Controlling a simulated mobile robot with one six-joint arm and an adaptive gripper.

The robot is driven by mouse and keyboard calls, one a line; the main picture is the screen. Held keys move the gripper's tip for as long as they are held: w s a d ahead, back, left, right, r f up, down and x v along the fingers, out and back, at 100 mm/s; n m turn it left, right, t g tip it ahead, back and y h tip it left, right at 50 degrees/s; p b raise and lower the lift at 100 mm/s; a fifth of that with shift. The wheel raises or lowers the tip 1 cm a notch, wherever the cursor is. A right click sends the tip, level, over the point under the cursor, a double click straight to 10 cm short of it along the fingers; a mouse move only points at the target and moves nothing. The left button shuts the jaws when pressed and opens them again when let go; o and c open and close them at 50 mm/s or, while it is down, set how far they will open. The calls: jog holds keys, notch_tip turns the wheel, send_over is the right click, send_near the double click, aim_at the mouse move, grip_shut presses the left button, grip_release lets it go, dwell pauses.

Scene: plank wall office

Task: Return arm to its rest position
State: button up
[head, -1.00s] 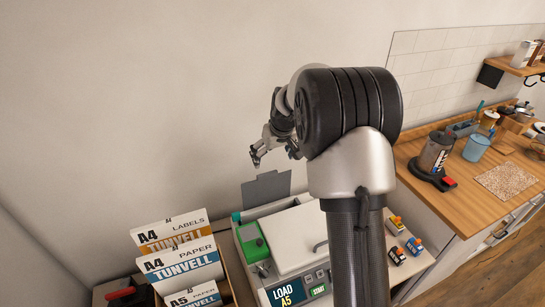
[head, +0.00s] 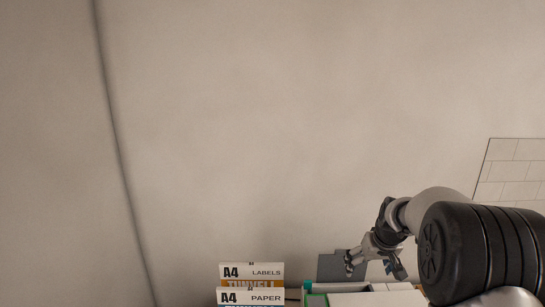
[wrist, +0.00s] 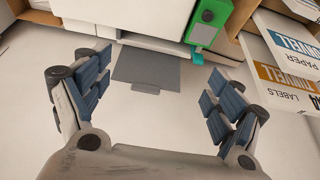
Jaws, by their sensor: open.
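My gripper (head: 376,264) is in the lower right of the head view, in front of the pale wall and above the printer. In the wrist view my gripper (wrist: 155,100) shows its two blue-padded fingers spread wide apart with nothing between them. Beyond them is the printer's grey flap (wrist: 146,68), apart from the fingers. The white printer (head: 375,299) shows only its top at the lower edge of the head view. My arm's dark joint covers part of the right side there.
The A4 labels pack (head: 250,270) and A4 paper pack (head: 250,297) stand left of the printer. The green part (wrist: 212,14) of the printer shows in the wrist view. A tiled wall panel (head: 512,165) is at the right. The wall area above is clear.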

jog(key=s+a+r+b, duration=0.3)
jog(key=s+a+r, duration=0.15)
jog(key=s, duration=0.35)
jog(key=s+a+r+b, duration=0.3)
jog(key=s+a, duration=0.2)
jog(key=s, duration=0.4)
jog(key=s+a+f+b, duration=0.2)
jog(key=s+f, duration=0.1)
jog(key=s, duration=0.7)
jog(key=s+a+f+b, duration=0.2)
jog(key=s+f, duration=0.1)
jog(key=s, duration=0.7)
jog(key=shift+s+f+b, duration=0.3)
jog(key=shift+s+f, duration=0.05)
jog(key=shift+s, duration=0.05)
